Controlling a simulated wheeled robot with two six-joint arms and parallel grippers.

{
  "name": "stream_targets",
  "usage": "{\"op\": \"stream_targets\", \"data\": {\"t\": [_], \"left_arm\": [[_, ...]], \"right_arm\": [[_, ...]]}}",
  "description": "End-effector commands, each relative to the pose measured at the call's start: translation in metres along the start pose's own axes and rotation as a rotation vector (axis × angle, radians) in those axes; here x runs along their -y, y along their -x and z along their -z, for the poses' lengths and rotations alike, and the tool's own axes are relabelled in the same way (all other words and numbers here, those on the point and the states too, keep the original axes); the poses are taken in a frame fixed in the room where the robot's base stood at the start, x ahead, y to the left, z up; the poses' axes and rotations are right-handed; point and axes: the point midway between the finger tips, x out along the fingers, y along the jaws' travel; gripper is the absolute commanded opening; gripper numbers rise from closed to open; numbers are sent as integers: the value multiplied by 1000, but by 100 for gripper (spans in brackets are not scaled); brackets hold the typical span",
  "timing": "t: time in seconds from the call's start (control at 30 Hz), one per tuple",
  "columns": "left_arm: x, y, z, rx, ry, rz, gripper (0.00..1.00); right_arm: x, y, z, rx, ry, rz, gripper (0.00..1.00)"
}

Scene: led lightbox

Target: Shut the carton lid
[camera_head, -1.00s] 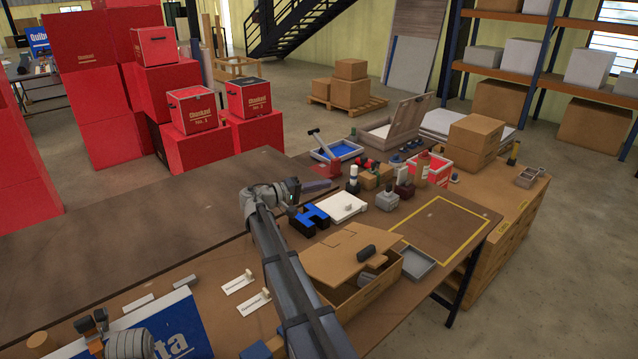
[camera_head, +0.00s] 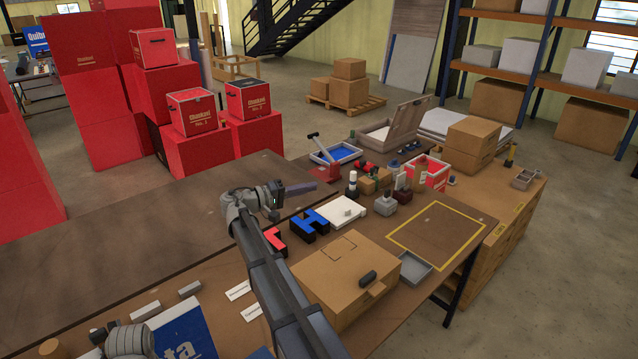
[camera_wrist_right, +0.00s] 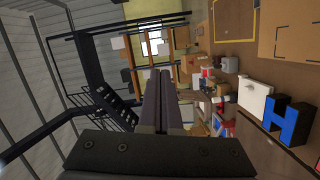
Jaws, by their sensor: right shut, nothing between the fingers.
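The brown carton (camera_head: 338,312) stands on the workbench, its near left side partly hidden by my right arm. Its lid (camera_head: 340,262) lies flat over the top, with no opening visible. A dark block-like piece (camera_head: 367,278) sits at the lid's right edge by a small tab. The carton also shows in the wrist view (camera_wrist_right: 288,38). My right gripper (camera_head: 303,188) is shut and empty, beyond the carton to its upper left, apart from it. Its closed fingers show in the wrist view (camera_wrist_right: 166,95). Part of my left arm shows at bottom left; its jaw state is unclear.
Blue (camera_head: 309,226) and red (camera_head: 275,239) letter-shaped blocks and a white box (camera_head: 341,211) stand behind the carton. A grey tray (camera_head: 411,268) is close at its right. A yellow-outlined area (camera_head: 437,229) is clear. Red boxes (camera_head: 190,111) stand behind the bench.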

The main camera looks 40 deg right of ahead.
Motion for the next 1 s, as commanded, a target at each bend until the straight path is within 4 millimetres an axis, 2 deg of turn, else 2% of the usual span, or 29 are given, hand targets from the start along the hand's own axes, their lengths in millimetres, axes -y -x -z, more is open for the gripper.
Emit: {"op": "stream_targets", "data": {"t": [0.1,0.3,0.87,1.0], "left_arm": [[0,6,0,0,1,0,100],[1,8,0,0,2,0,100],[1,8,0,0,2,0,100],[1,8,0,0,2,0,100]], "right_arm": [[-6,18,-3,-2,0,0,0],[-8,33,-6,-1,0,0,0],[-8,35,-6,0,0,0,0],[0,37,-17,3,10,47,0]]}}
